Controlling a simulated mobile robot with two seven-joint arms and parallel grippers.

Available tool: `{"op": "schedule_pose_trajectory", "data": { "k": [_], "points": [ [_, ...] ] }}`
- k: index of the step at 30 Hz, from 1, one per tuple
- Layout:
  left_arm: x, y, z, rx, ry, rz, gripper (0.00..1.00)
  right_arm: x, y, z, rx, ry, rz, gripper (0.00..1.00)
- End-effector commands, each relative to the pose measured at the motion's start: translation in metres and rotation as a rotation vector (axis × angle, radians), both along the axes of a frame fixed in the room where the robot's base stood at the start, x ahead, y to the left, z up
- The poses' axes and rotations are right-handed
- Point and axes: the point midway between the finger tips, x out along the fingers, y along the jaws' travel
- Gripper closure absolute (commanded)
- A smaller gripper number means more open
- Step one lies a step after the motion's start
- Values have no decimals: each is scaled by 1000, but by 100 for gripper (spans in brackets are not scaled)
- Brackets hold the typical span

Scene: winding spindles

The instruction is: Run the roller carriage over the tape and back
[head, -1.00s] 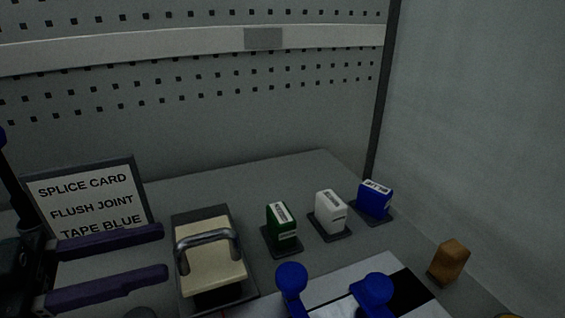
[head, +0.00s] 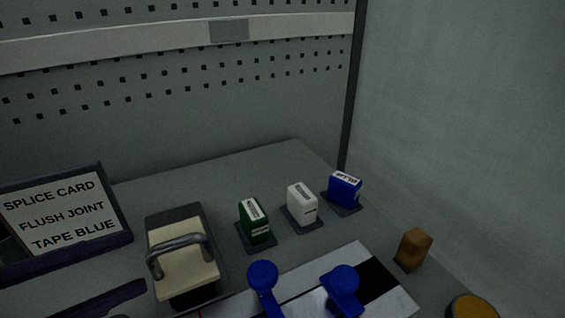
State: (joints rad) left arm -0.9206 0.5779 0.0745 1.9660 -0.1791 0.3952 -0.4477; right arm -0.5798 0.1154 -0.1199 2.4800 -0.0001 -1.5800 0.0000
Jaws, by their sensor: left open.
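A cream block with a grey bar handle (head: 190,272) stands on a dark base plate at the lower middle left. It may be the roller carriage; no roller can be made out. To its right is a pale metal splice bed (head: 350,258) with a black band and two blue knobbed clamps (head: 263,276), (head: 343,280). The bed's near part is cut off, and I cannot make out tape on it. My left gripper (head: 137,262) has purple fingers, spread open and empty, left of the cream block and apart from it. My right gripper is out of view.
A splice card (head: 65,212) stands behind my left gripper. A green dispenser (head: 255,225), a white one (head: 302,204) and a blue one (head: 344,189) stand behind the bed. A brown block (head: 414,248) and an orange-topped round thing (head: 473,308) are at the right.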

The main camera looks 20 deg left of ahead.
Motion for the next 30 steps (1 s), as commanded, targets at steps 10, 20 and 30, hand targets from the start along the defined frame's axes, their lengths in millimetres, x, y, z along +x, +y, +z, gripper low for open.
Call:
{"op": "schedule_pose_trajectory", "data": {
  "k": [10,20,30],
  "points": [
    [46,-20,-10,11,-9,-2,55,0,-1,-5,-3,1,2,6],
    [83,-37,-19,8,-5,0,55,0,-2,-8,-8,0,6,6],
    [87,-39,-21,9,-3,0,55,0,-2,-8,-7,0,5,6]
  ]
}}
